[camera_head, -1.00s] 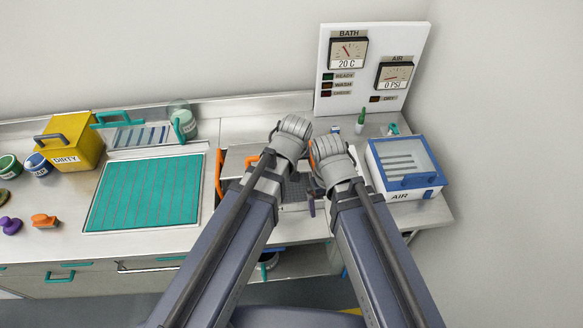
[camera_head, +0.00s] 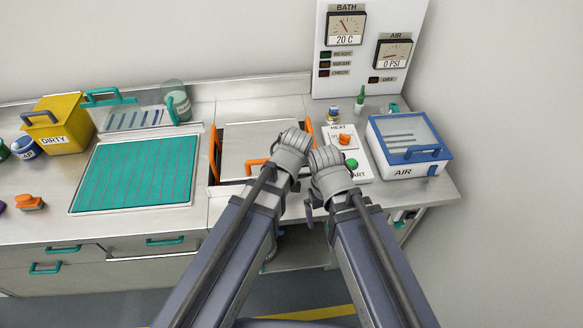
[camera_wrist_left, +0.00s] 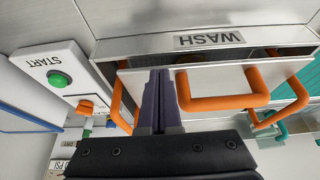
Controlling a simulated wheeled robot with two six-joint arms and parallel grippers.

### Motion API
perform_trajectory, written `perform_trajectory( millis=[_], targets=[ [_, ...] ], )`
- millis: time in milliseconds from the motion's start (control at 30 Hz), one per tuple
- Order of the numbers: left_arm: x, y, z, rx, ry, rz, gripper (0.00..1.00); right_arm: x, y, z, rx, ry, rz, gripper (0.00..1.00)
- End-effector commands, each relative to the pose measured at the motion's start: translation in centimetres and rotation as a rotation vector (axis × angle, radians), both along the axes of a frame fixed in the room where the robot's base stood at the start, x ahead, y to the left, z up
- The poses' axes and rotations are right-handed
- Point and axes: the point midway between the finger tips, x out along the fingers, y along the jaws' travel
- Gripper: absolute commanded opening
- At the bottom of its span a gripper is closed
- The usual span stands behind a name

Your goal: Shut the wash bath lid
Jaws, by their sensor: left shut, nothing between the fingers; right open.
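The wash bath lid (camera_head: 243,137) is a metal plate with an orange handle (camera_head: 257,163) at its front. In the left wrist view, the lid's edge and handle (camera_wrist_left: 225,92) are close to the fingers, near the WASH label (camera_wrist_left: 209,40). Whether the lid is fully down cannot be told. My left gripper (camera_wrist_left: 158,85) is shut and empty beside the handle; I cannot tell whether it touches the lid. In the head view its fingers are hidden behind its wrist. My right gripper (camera_head: 327,162) is open, just right of the left hand, its fingers mostly hidden.
Orange side handles (camera_head: 214,150) flank the bath. The HEAT and START panel (camera_head: 362,173) with a green button is just right. The blue-framed AIR box (camera_head: 405,145) stands further right. A teal ribbed mat (camera_head: 135,180) lies left. The gauge board (camera_head: 370,45) rises behind.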

Motion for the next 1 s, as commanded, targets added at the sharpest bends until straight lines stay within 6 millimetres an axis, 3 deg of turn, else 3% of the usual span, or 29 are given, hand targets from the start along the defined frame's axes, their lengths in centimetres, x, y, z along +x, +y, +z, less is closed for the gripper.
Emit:
perform_trajectory(
  millis=[33, 267, 667, 1000],
  targets=[
    [0.0, 0.0, -1.4, 0.0, 0.0, 0.0, 0.0, 0.0, 0.0, -1.4, 0.0, 0.0, 0.0, 1.0],
    [0.0, 0.0, -3.0, 0.0, 0.0, 0.0, 0.0, 0.0, 0.0, -3.0, 0.0, 0.0, 0.0, 1.0],
    [0.0, 0.1, -1.9, 0.0, 0.0, 0.001, 0.0, 0.0, 0.0, -1.9, 0.0, 0.0, 0.0, 1.0],
    [0.4, 1.0, 1.8, -0.001, 0.001, 0.002, 0.0, 0.0, 0.0, 1.8, 0.0, 0.0, 0.0, 1.0]
  ],
)
